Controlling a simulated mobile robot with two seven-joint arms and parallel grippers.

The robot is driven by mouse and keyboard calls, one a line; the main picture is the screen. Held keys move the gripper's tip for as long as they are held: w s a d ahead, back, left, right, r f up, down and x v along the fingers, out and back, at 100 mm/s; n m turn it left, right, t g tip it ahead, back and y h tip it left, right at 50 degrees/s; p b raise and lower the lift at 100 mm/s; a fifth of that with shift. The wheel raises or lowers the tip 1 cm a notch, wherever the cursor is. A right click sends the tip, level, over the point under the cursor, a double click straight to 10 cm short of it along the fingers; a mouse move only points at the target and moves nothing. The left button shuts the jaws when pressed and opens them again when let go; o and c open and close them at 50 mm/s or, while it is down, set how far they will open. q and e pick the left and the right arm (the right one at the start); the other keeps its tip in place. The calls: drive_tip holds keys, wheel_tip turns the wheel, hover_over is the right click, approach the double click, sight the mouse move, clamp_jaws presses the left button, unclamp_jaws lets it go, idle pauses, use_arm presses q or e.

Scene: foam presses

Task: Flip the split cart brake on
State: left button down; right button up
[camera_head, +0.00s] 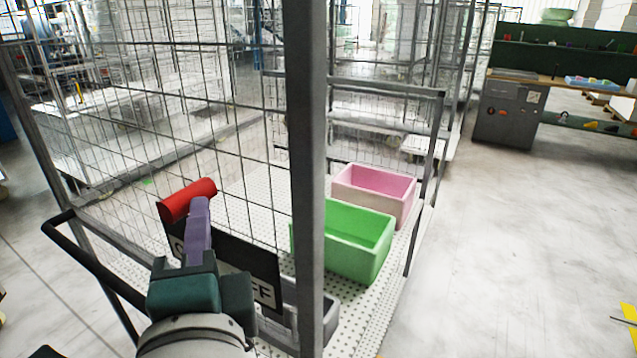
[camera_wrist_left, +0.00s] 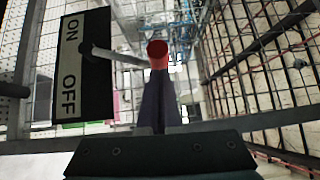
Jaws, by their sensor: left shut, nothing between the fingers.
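The brake lever has a red cylindrical handle (camera_head: 187,199), which also shows end-on in the left wrist view (camera_wrist_left: 157,54). Its grey shaft (camera_wrist_left: 120,57) runs from the handle to a black panel (camera_wrist_left: 84,85) marked ON and OFF. In the head view my gripper partly covers this panel (camera_head: 250,262). My left gripper (camera_head: 199,203) has purple fingers, shut and empty. In the left wrist view the fingertips (camera_wrist_left: 158,80) reach up to just below the red handle. I cannot tell whether they touch it. The right gripper is out of view.
The wire-mesh cart has a grey upright post (camera_head: 307,150) right of my gripper and a black push bar (camera_head: 90,262) at left. A green bin (camera_head: 355,262) and a pink bin (camera_head: 385,207) stand on its perforated deck. Open floor (camera_head: 520,230) lies to the right.

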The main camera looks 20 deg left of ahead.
use_arm(q)
drive_tip(key=a+r+n+g+h+p, duration=0.1)
drive_tip(key=a+n+h+p, duration=0.1)
drive_tip(key=a+p, duration=0.3)
drive_tip(key=w+a+r+n+g+h+p, duration=0.1)
drive_tip(key=a+n+g+h+p, duration=0.1)
drive_tip(key=a+p, duration=0.4)
drive_tip(key=shift+a+r+n+g+h, duration=0.3)
drive_tip(key=shift+a+n+h, duration=0.5)
drive_tip(key=shift+a, duration=0.4)
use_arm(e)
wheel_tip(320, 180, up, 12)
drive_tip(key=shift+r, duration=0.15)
use_arm(q)
drive_tip(key=shift+s+a+f, duration=0.1)
drive_tip(key=shift+a+f, duration=0.05)
